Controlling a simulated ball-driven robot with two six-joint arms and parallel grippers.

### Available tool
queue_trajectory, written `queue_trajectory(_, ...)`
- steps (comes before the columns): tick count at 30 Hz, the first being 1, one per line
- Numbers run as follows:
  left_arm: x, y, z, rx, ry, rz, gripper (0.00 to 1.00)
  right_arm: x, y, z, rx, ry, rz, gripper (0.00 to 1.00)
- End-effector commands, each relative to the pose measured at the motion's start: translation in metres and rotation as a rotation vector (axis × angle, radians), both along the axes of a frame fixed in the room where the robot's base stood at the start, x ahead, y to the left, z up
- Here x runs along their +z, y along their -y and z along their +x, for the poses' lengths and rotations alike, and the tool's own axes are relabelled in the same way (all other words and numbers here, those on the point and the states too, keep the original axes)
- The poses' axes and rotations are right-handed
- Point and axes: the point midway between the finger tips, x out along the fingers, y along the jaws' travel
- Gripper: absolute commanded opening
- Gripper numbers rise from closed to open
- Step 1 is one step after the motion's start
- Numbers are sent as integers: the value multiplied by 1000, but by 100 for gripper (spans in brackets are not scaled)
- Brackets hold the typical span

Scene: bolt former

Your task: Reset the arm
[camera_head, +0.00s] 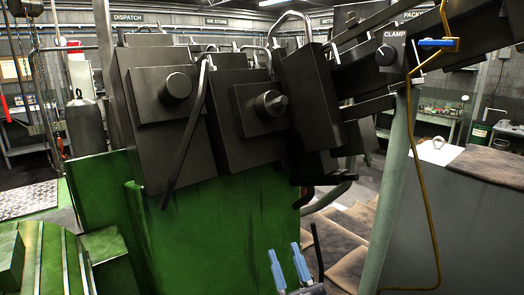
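My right gripper (289,267) shows at the bottom, just right of centre, in the head view. Its two light blue fingers point up and stand apart, with nothing visible between them. It is in front of the lower right part of the green machine body (215,235). The lower part of the gripper is cut off by the frame edge. My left gripper is not in view.
Dark machine blocks with knobs (177,86) fill the upper middle. A CLAMP switch box (391,55) is at upper right, with a yellow pipe (424,165) below it. A grey block (465,235) stands at right. Floor shows between machine and block.

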Motion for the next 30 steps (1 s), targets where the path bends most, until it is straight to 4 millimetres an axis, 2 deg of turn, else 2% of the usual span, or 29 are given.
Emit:
queue_trajectory(1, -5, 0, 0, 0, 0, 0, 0, -29, 13, -8, -7, -38, -4, 36)
queue_trajectory(6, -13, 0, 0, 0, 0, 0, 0, -99, 50, -38, -33, -143, 8, 36)
queue_trajectory(11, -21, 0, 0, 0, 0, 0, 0, -159, 87, -75, -73, -267, 35, 36)
queue_trajectory(18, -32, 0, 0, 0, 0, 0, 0, -244, 134, -140, -161, -506, 73, 36)
queue_trajectory(24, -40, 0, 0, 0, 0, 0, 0, -293, 156, -190, -238, -671, 66, 36)
queue_trajectory(30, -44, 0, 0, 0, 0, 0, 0, -315, 166, -216, -283, -750, 67, 36)
